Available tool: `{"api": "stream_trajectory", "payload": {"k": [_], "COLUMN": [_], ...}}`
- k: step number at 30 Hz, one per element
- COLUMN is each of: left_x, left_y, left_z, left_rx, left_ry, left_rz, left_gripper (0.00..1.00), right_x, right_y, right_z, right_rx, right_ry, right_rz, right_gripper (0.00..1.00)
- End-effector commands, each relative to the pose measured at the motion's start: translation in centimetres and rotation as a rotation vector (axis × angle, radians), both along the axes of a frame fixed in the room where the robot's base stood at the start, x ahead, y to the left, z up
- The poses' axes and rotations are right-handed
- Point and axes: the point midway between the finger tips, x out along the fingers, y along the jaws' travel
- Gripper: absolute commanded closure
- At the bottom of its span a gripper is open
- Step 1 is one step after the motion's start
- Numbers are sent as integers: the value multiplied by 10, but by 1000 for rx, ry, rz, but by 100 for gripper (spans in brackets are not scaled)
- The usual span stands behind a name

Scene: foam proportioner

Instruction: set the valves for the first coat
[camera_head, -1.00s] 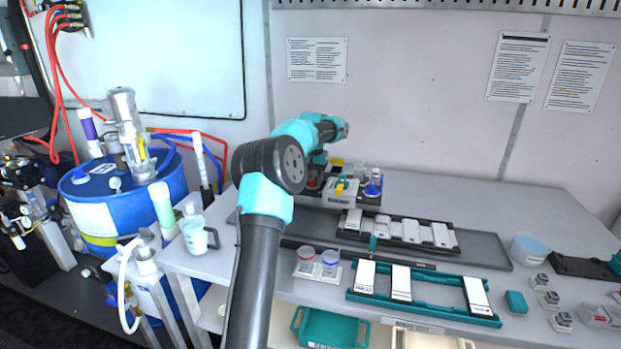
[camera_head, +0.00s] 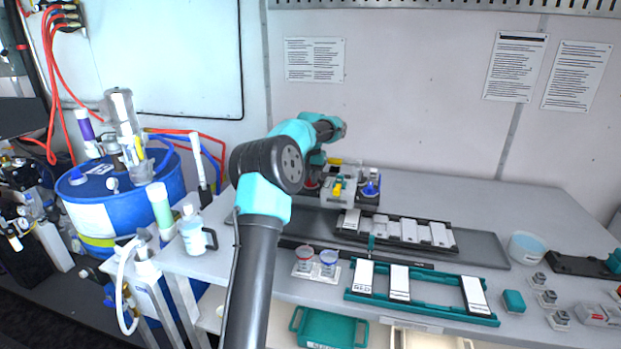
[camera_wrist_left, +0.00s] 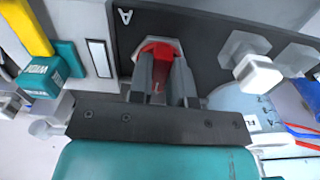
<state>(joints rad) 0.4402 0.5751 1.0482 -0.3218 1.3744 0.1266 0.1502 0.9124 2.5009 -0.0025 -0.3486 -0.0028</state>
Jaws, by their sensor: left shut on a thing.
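My left gripper (camera_wrist_left: 160,85) is shut on a red valve knob (camera_wrist_left: 158,50) on a black plate marked "A" in the left wrist view. In the head view my arm hides most of this gripper and the knob. A pale hexagonal knob (camera_wrist_left: 262,72) stands to the right of the fingers. My right gripper is out of view.
A black tray with white slides (camera_head: 409,230) and a teal rack with white plates (camera_head: 400,282) lie in front of the unit. Two small cups (camera_head: 328,262) stand left of the rack. A blue drum (camera_head: 122,200) is at left. The back right of the table is clear.

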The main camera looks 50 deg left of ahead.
Motion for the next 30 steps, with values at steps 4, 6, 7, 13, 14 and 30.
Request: {"api": "stream_trajectory", "payload": {"k": [4, 6, 7, 13, 14, 30], "left_x": [0, 0, 0, -1, -1, 0], "left_y": [0, 1, 1, 2, 2, 4], "left_z": [0, 0, 0, 0, 0, 1], "left_rx": [0, 0, 0, 1, 1, 1], "left_ry": [0, 0, 0, -1, -1, 0], "left_rz": [-60, -100, -120, -278, -305, -817], "left_gripper": [100, 100, 100, 100, 100, 100], "right_x": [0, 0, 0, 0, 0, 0], "right_y": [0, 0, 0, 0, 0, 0], "right_z": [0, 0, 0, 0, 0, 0], "right_rx": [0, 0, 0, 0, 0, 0], "right_ry": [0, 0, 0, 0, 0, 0], "right_rz": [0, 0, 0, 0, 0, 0], "right_gripper": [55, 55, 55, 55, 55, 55]}}
